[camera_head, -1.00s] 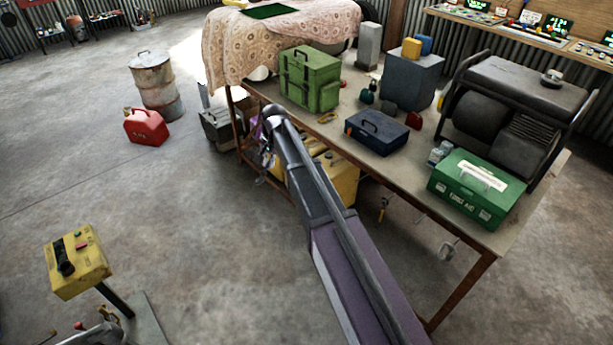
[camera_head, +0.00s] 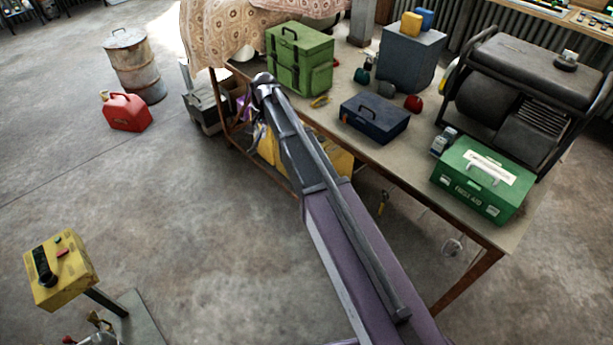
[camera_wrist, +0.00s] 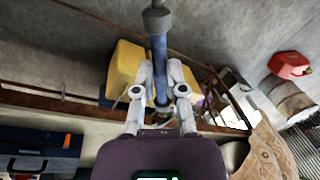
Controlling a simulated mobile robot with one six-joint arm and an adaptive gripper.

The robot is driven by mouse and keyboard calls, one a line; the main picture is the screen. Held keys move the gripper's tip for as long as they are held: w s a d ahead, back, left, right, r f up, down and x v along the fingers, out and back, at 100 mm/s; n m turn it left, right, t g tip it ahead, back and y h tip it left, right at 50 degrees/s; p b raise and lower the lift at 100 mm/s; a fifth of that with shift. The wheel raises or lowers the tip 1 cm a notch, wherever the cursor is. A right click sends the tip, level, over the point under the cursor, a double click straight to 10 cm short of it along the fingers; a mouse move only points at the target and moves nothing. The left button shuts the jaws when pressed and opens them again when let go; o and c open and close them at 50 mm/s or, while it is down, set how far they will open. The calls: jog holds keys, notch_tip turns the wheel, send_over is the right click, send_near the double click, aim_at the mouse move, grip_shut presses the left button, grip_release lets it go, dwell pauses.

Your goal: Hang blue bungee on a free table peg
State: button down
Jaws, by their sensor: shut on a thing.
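In the wrist view my gripper (camera_wrist: 160,76) is shut on the blue bungee (camera_wrist: 158,48), which runs up between the fingers to a grey end piece. In the head view my arm hides most of the gripper (camera_head: 257,130), beside the table's left front edge. The workbench table (camera_head: 478,218) has small hanging points along its front edge. The pegs are too small to tell which are free.
On the table stand a green case (camera_head: 300,60), a dark blue toolbox (camera_head: 374,122), a green first aid box (camera_head: 486,180) and a generator (camera_head: 520,95). Yellow cases (camera_head: 335,160) sit under it. A red fuel can (camera_head: 127,112) and rusty drum (camera_head: 135,65) stand on the floor. Floor in front is open.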

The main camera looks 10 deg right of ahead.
jog(key=shift+s+a, duration=0.1)
jog(key=shift+a, duration=0.1)
jog(key=shift+d+f+b, duration=0.1)
jog(key=shift+f+b, duration=0.25)
jog(key=d+f+m+t+h+b, duration=0.3)
jog(key=f+b, duration=0.9)
jog(key=b, duration=0.9)
jog(key=d+f+m+t+h+b, duration=0.3)
jog(key=d+f+t+h+b, duration=0.4)
jog(key=b, duration=1.4)
jog(key=d+f+h, duration=0.5)
jog(key=d, duration=0.1)
jog(key=shift+s+d+h, duration=0.3)
jog(key=shift+d, duration=0.05)
jog(key=shift+t, duration=0.3)
jog(key=shift+w+d, duration=0.15)
jog(key=shift+d, duration=0.05)
